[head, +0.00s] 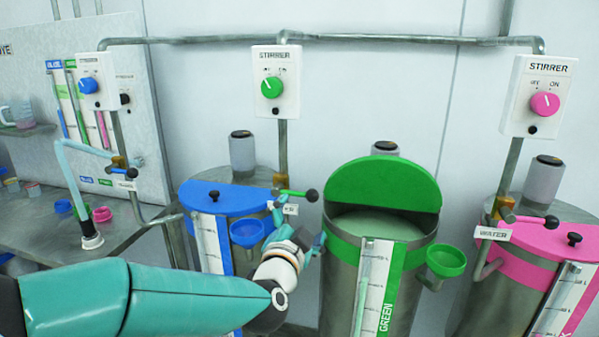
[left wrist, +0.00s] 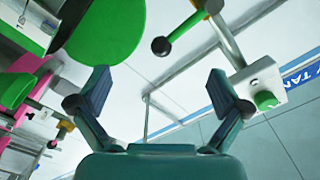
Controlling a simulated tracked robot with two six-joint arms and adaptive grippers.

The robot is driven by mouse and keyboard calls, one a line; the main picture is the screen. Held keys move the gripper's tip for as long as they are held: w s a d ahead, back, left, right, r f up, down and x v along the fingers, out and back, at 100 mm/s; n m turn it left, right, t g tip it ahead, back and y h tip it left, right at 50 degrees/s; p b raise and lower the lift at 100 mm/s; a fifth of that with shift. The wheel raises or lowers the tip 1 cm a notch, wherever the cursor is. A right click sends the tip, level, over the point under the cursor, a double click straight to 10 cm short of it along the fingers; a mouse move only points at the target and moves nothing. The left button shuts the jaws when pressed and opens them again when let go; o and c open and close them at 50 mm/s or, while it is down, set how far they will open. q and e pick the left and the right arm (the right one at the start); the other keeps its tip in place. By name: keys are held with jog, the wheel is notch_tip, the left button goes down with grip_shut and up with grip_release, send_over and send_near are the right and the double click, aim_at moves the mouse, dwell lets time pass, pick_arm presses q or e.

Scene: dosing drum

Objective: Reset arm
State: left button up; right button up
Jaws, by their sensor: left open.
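My left arm comes in from the left in the head view, and its gripper (head: 318,240) is between the blue drum (head: 212,199) and the green drum (head: 341,285). In the left wrist view the left gripper (left wrist: 159,92) has its two fingers wide apart with nothing between them. A lever with a dark ball knob (left wrist: 161,46) shows beyond the fingers; in the head view this lever's knob (head: 312,195) is just above the gripper. The green lid (head: 384,182) is tilted up, and pale green content shows in the drum. My right gripper is not in view.
The pink drum (head: 550,240) stands at the right with its own lever. Stirrer boxes with a blue knob (head: 88,85), a green knob (head: 271,87) and a pink knob (head: 545,104) hang above. Funnels (head: 446,262) stick out from the drums. A grey bench (head: 40,225) is at the left.

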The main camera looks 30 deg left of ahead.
pick_arm(q)
jog(key=shift+s, duration=0.1)
dwell(0.4)
jog(key=s+d+f+m+g+h, duration=0.15)
jog(key=f+g, duration=0.25)
jog(key=f, duration=1.3)
jog(key=s+d+f+g+h, duration=0.2)
jog(key=f+g, duration=0.1)
jog(key=f, duration=1.3)
jog(key=s+d+f+n+g+h, duration=0.3)
jog(key=s+d+f+g, duration=0.25)
jog(key=s+f, duration=0.75)
jog(key=s+d+f+n+g+h, duration=0.1)
jog(key=s+d+f+n+g, duration=0.1)
jog(key=s, duration=0.3)
jog(key=s+d+f+n+g+h, duration=0.1)
jog(key=s+d+f+n+g, duration=0.1)
jog(key=s+d+n, duration=0.2)
jog(key=shift+s+n, duration=0.45)
jog(key=shift+s, duration=0.4)
jog(key=shift+f, duration=0.1)
